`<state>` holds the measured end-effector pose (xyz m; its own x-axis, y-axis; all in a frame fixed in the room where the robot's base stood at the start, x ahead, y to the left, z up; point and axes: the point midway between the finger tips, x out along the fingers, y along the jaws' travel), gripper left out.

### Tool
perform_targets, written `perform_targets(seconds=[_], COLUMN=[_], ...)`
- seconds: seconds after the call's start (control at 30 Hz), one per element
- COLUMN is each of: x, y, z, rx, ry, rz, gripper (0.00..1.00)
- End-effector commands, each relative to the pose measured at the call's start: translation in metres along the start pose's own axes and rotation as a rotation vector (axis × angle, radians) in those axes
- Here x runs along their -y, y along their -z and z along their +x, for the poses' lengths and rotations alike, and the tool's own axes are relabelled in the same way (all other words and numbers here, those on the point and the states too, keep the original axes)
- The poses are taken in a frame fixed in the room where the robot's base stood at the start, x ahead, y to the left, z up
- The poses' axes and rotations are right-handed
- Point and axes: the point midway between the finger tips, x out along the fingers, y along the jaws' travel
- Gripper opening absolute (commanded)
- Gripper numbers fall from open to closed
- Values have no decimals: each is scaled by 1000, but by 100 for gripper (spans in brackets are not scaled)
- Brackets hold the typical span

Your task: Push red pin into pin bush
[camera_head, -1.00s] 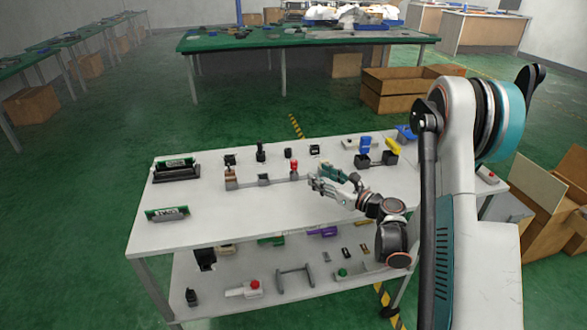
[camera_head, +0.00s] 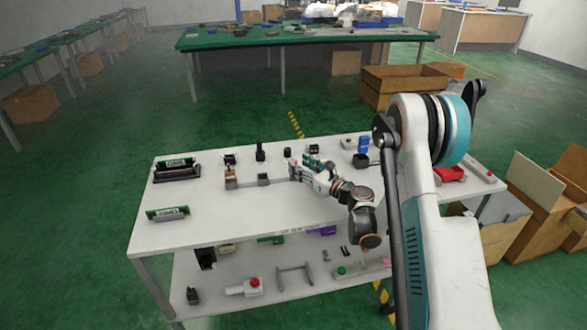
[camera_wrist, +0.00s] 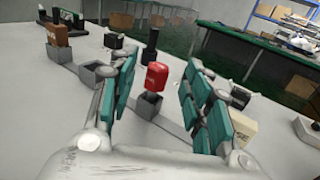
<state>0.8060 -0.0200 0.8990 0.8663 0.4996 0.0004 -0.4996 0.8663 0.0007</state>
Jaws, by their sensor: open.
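The red pin (camera_wrist: 156,77) stands upright in a grey square bush (camera_wrist: 148,104) at the end of a grey bar in the wrist view. My gripper (camera_wrist: 160,66) is open, with one green-padded finger left of the pin and the other to its right. The pin is between and beyond the fingers, with visible gaps on both sides. In the head view, my gripper (camera_head: 296,170) is at the right end of the fixture and hides the pin.
An empty grey bush (camera_wrist: 97,74) and a bush holding a brown block (camera_wrist: 55,33) are to the left. A black upright part (camera_wrist: 150,44) stands behind. A cream block (camera_wrist: 243,134) is right of the fingers. The white table front (camera_head: 230,220) is clear.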

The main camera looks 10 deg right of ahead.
Motion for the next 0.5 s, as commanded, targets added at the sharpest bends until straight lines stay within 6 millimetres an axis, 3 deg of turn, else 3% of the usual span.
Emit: perform_targets(seconds=[0.23,0.5], x=[-2,-1], y=[2,0], z=[35,41], rx=[0,0], ry=[-2,0], rz=[0,0], gripper=[45,45])
